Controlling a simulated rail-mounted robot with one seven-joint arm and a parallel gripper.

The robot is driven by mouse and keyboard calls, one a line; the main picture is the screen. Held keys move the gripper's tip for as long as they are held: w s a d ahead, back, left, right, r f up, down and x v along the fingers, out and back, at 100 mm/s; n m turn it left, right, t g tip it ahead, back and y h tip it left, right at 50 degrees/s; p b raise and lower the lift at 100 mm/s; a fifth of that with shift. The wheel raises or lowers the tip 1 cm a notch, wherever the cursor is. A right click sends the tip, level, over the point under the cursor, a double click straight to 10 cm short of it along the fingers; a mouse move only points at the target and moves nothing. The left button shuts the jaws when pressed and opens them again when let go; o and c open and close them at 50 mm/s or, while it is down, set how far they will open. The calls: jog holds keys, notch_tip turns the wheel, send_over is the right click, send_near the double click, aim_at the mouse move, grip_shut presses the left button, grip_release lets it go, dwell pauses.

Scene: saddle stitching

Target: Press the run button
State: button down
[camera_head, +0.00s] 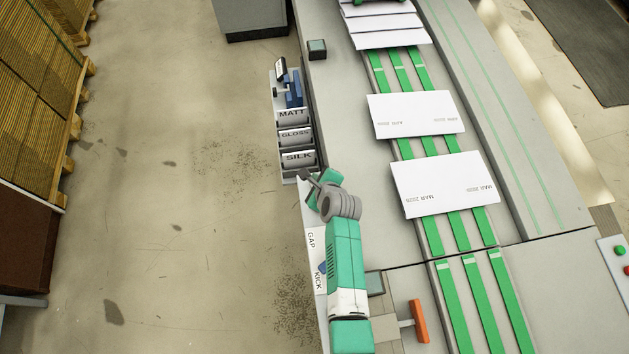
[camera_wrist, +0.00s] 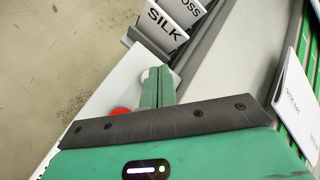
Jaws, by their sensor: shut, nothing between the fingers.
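My gripper (camera_head: 309,178) is over the narrow white control strip along the machine's left side, just below the SILK label. In the wrist view its two green fingers (camera_wrist: 158,84) are together and empty. A red round button (camera_wrist: 120,113) shows left of the fingers, partly covered by the gripper body. A pale round shape (camera_wrist: 146,74) shows beside the fingertips, mostly hidden by them; I cannot tell its colour or whether they touch it. No label reading "run" is legible. A separate panel at the far right has a green button (camera_head: 620,250) and a red one.
Holders marked MATT, GLOSS and SILK (camera_head: 299,158) stand just beyond my gripper. GAP and KICK labels (camera_head: 315,262) lie beside my arm. Printed sheets (camera_head: 445,184) rest on the green belts to the right. An orange handle (camera_head: 419,321) stands near the front. The floor at left is open.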

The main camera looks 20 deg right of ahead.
dwell(0.8)
jog(key=shift+f, duration=0.45)
